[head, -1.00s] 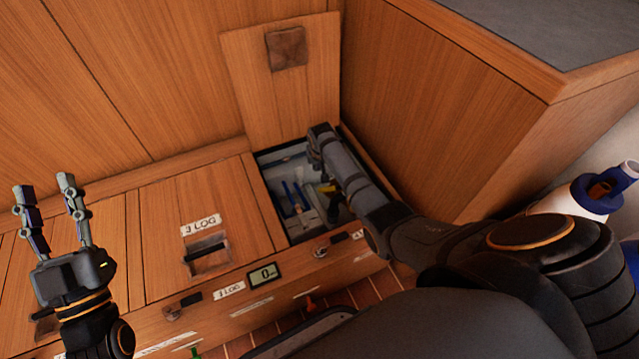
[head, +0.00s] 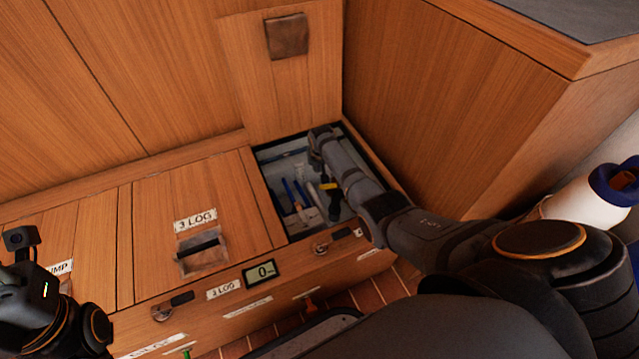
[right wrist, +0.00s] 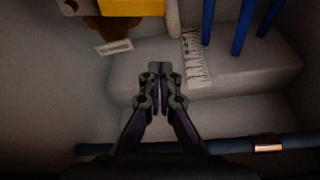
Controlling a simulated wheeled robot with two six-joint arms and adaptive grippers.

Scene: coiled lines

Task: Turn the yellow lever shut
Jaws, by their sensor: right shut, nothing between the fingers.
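The yellow lever (head: 330,186) is inside the open locker, just below my right forearm in the head view. In the right wrist view, the yellow piece (right wrist: 133,6) is at the top edge, cut off, above a brown part (right wrist: 108,27). My right gripper (right wrist: 160,72) is shut and empty, apart from the yellow piece and below it in that view. In the head view my right arm reaches into the locker and hides the fingers. My left gripper's body (head: 38,292) is at the lower left, with its fingers out of frame.
The locker (head: 262,172) has narrow walls and its lid (head: 245,100) leans open behind it. Blue pipes (right wrist: 243,25) and a printed scale (right wrist: 196,62) stand near my right fingers. A dark pipe (right wrist: 220,146) crosses below. A white and blue container (head: 590,200) stands at right.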

